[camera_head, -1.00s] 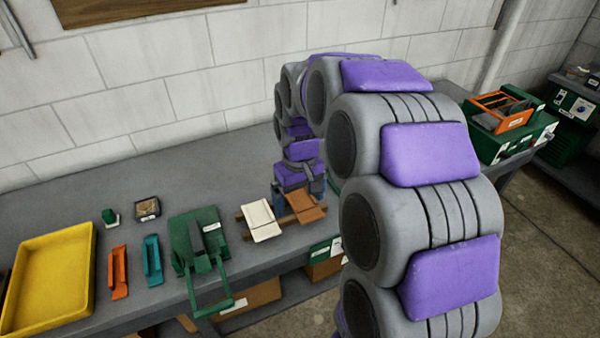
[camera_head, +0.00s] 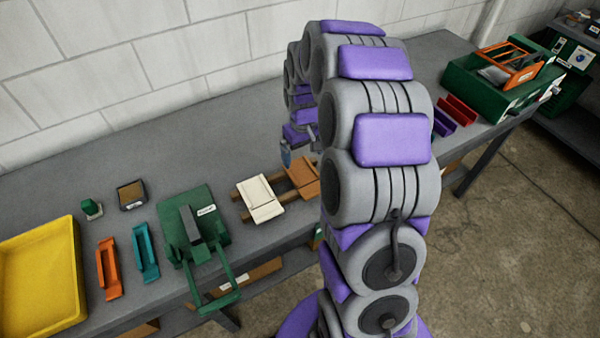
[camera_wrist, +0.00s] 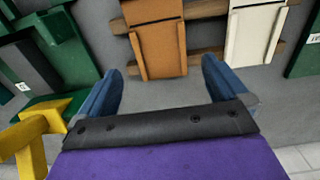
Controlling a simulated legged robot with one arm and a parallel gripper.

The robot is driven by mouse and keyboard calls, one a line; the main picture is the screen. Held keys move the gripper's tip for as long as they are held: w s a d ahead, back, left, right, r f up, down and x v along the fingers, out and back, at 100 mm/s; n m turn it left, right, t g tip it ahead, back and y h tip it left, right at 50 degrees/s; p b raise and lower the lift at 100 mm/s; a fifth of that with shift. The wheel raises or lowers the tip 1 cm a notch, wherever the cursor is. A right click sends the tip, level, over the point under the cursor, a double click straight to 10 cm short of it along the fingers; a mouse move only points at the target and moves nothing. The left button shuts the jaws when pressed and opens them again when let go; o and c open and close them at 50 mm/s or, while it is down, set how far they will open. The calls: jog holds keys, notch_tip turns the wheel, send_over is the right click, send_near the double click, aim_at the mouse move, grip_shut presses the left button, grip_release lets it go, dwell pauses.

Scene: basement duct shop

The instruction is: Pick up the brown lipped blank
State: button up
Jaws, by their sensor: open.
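The brown lipped blank (camera_head: 304,172) lies on two wooden rails on the bench, just right of the white blank (camera_head: 261,198). My arm covers part of its right side in the head view. In the wrist view the brown blank (camera_wrist: 160,48) is at the top centre, its lipped end toward me, and the white blank (camera_wrist: 254,35) is to its right. My gripper (camera_wrist: 161,68) is open and empty. Its blue fingers spread wider than the brown blank, and its lower end shows between them. In the head view my gripper (camera_head: 299,150) is partly hidden, just behind the blank.
A green hand tool (camera_head: 196,232) with a long handle stands left of the rails. Orange (camera_head: 107,268) and teal (camera_head: 145,252) channels and a yellow tray (camera_head: 40,280) lie farther left. Red and purple channels (camera_head: 455,112) and a green box (camera_head: 490,85) stand right.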

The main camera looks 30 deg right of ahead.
aim_at(304, 175)
jog(key=shift+d+f, duration=0.2)
jog(key=shift+f, duration=1.05)
jog(key=shift+a+f+b, duration=0.15)
jog(key=shift+f+b, duration=0.8)
jog(key=shift+f, duration=1.65)
jog(key=shift+c, duration=0.4)
jog(key=c, duration=0.7)
